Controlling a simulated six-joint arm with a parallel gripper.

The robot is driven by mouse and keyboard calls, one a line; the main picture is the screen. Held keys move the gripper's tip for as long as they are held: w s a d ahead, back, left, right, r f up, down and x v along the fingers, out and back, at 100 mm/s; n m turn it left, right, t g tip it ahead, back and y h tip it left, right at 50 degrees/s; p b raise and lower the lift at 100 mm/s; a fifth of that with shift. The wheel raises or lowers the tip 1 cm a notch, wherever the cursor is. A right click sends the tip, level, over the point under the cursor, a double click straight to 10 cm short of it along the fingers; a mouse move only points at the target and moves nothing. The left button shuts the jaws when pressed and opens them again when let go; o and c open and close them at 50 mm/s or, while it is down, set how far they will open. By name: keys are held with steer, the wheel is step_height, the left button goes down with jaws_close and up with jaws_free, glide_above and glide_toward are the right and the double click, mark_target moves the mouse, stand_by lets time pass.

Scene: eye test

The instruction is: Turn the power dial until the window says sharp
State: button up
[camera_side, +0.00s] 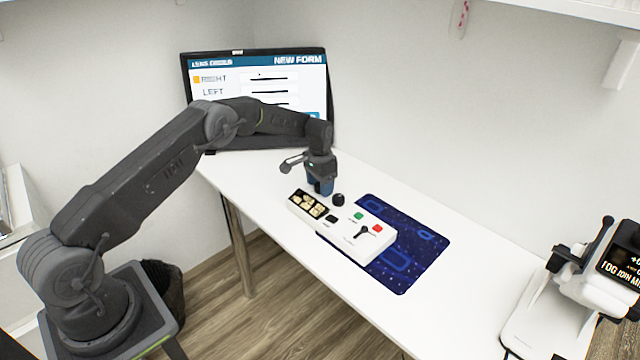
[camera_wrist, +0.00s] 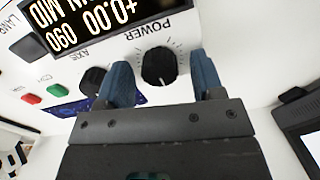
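The power dial (camera_wrist: 159,66) is a round black knob labelled POWER, with printed ticks around it, in the wrist view. The pale line on it points down in that picture. My gripper (camera_wrist: 163,88) is open, its two blue fingers apart on either side of the dial, with gaps visible on both sides. The window (camera_wrist: 85,18) shows yellowish text upside down, including +0.00 and MID, and is cut off at the top. In the side view my gripper (camera_side: 320,188) is low over the far left end of the white console (camera_side: 345,240). It hides the power dial there. The window (camera_side: 308,204) is too small to read there.
The axis dial (camera_wrist: 94,80) is close beside one finger. Green (camera_side: 358,216) and red (camera_side: 377,228) buttons and a black lever (camera_side: 362,231) are on the console. A blue mat (camera_side: 425,262) lies under it. A monitor (camera_side: 258,85) stands behind. Another instrument (camera_side: 600,285) is at right.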

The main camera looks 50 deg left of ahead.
steer(key=c, duration=0.9)
steer(key=shift+n, duration=0.3)
steer(key=n, duration=0.3)
steer(key=shift+n, duration=0.3)
steer(key=n, duration=0.8)
steer(key=shift+n, duration=0.4)
steer(key=shift+a+n, duration=0.1)
steer(key=shift+n, duration=1.7)
